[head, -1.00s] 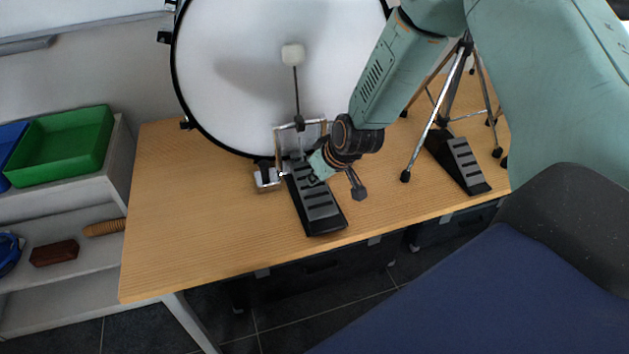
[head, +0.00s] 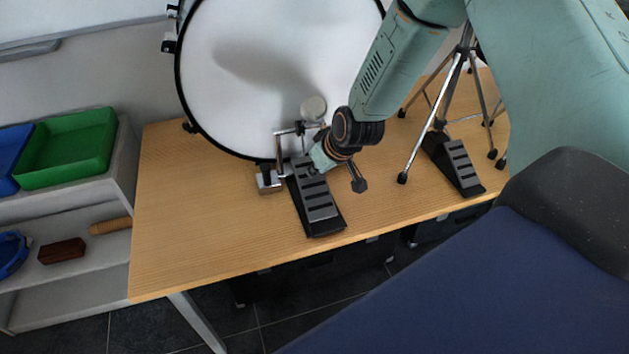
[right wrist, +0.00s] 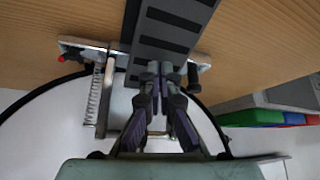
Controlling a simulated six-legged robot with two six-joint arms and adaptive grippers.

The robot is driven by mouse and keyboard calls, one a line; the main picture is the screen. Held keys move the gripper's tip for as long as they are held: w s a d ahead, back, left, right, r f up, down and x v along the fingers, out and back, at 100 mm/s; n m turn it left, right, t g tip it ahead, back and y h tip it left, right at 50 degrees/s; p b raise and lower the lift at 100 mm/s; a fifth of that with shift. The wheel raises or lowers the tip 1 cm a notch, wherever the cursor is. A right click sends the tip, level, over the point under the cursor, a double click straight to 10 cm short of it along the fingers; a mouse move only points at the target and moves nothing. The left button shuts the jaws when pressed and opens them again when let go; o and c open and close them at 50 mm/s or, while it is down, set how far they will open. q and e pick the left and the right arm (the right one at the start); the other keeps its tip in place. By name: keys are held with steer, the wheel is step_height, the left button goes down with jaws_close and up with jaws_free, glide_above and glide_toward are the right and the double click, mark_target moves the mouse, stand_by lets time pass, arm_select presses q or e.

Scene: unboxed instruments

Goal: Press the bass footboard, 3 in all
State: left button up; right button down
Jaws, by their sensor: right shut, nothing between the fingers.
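The bass footboard (head: 318,205) is a long black board with grey ribbed pads. It slopes on the table in front of the bass drum (head: 250,70). The pale beater head (head: 314,108) is low, above the pedal frame. My right gripper (head: 316,170) is shut and empty over the board's upper end, nearest the drum. In the right wrist view, the shut fingertips (right wrist: 160,70) overlap the footboard (right wrist: 170,30); I cannot tell whether they touch it. The pedal's spring (right wrist: 92,105) shows left of the fingers. My left gripper is not in view.
A second pedal (head: 455,165) stands on the table at right, beneath a chrome stand (head: 428,125). The wooden table (head: 210,230) is clear left of the bass pedal. A shelf at left holds a green bin (head: 68,148) and a blue bin (head: 12,155).

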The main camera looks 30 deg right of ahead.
mark_target(314, 183)
steer(key=shift+f, duration=0.1)
step_height(314, 183, down, 4)
steer(key=b, duration=0.3)
steer(key=shift+s, duration=0.1)
steer(key=shift+r, duration=0.4)
step_height(314, 183, up, 4)
steer(key=p, duration=0.4)
steer(key=shift+f, duration=0.35)
